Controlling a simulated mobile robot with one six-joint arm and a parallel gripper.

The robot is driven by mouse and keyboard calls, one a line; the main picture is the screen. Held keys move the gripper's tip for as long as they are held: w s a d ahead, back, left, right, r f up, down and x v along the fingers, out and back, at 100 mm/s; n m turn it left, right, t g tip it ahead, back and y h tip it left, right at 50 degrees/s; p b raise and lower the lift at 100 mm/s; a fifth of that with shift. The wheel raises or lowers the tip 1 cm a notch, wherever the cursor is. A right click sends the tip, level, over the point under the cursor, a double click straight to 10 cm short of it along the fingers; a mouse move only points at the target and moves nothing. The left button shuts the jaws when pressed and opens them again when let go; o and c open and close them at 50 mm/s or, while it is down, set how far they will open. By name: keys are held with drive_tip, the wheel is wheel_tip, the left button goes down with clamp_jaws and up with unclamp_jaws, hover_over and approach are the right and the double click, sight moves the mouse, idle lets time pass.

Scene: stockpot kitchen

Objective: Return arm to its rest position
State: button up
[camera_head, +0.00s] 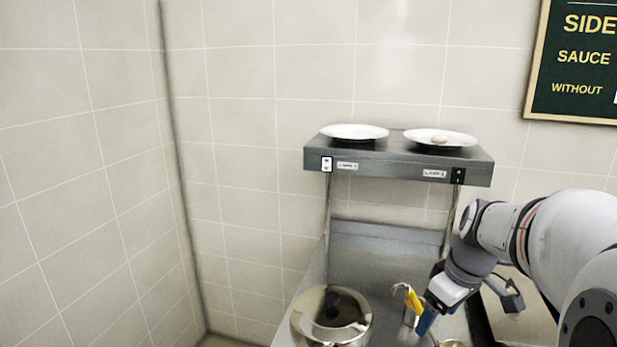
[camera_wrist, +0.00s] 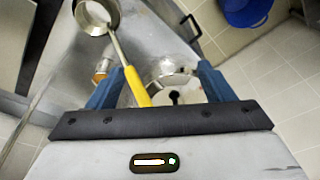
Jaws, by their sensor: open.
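My gripper (camera_head: 427,322) is at the lower right of the head view, angled down over the counter. In the wrist view its two blue fingers (camera_wrist: 160,84) are spread apart. A ladle with a yellow handle (camera_head: 414,301) stands close to the left of my gripper in the head view. In the wrist view the yellow handle (camera_wrist: 136,84) shows between the fingers, with its metal bowl at the top; nothing shows the fingers closed on it. A shiny metal pot (camera_head: 332,320) stands on the counter to the left, with something dark in its middle.
A dark menu board (camera_head: 575,65) hangs at the upper right. A blue container (camera_wrist: 246,8) shows in the wrist view. Tiled wall fills the left side.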

drive_tip(key=s+a+f+m+b, duration=0.2)
drive_tip(key=s+a+f+m, duration=0.1)
drive_tip(key=s, duration=0.3)
drive_tip(key=s+a+f+m+h+b, duration=0.1)
drive_tip(key=s+a+f+m+b, duration=0.1)
drive_tip(key=s+a+f, duration=0.3)
drive_tip(key=shift+s+a+m+t+h, duration=0.3)
drive_tip(key=shift+s+a+m+t, duration=0.1)
drive_tip(key=shift+s+a+m, duration=0.35)
drive_tip(key=shift+d+f, duration=0.1)
